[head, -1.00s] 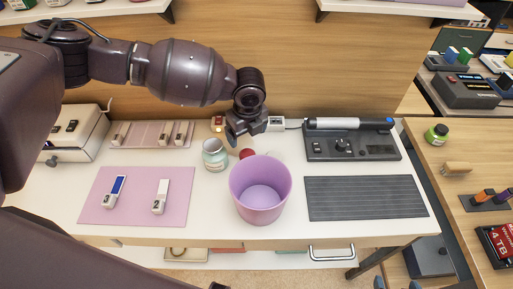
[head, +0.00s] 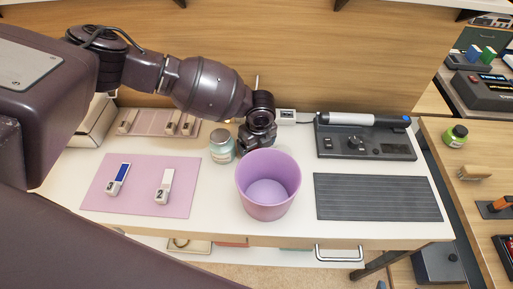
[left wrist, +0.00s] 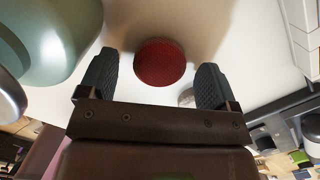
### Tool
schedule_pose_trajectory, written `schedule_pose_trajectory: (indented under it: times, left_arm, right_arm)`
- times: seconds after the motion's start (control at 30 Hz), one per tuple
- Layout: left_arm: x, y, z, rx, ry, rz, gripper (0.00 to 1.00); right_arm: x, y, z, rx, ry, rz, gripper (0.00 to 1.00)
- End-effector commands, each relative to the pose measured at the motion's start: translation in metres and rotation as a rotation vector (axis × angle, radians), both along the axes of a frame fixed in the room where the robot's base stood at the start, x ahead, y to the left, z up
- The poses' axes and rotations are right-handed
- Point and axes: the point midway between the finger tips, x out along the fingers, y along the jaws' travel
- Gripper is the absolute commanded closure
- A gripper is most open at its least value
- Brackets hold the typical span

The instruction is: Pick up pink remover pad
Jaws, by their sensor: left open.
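A round, dark red pad (left wrist: 160,62) lies on the white tabletop in the left wrist view; it is the only reddish pad there. My left gripper (left wrist: 158,72) is open, with one finger on each side of the pad in the picture; I cannot tell how far above it they are. In the head view my left gripper (head: 258,148) points down behind the purple bin and hides the pad. A small pale round thing (left wrist: 186,96) shows near one finger. My right gripper is not in view.
A purple bin (head: 268,185) stands just in front of the left gripper, and a pale green glass jar (head: 222,147) close to its left. A pink mat (head: 140,202), a dark console (head: 365,142) and a dark ribbed mat (head: 378,197) lie farther out.

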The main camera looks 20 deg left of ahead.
Motion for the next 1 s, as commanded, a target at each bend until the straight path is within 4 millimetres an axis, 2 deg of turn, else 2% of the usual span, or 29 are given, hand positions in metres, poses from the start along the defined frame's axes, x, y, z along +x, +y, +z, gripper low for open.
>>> schedule_pose_trajectory:
  times: [0.07, 0.3, 0.63, 0.87, 1.0]
  left_arm:
    - [0.000, 0.001, -0.007, 0.000, 0.001, 0.000, 0.16]
    - [0.001, 0.001, -0.007, -0.001, -0.002, 0.000, 0.18]
    - [0.001, 0.001, -0.007, -0.001, -0.002, 0.000, 0.68]
    - [0.001, 0.001, -0.006, -0.001, -0.002, 0.000, 0.69]
    - [0.001, 0.001, 0.003, 0.000, -0.004, 0.000, 0.69]
  right_arm:
    - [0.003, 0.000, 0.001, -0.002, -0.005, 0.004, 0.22]
    - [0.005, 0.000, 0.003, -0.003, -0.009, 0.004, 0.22]
    - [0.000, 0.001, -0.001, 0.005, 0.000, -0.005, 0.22]
    - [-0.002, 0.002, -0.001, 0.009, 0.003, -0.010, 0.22]
    - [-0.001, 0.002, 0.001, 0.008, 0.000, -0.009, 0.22]
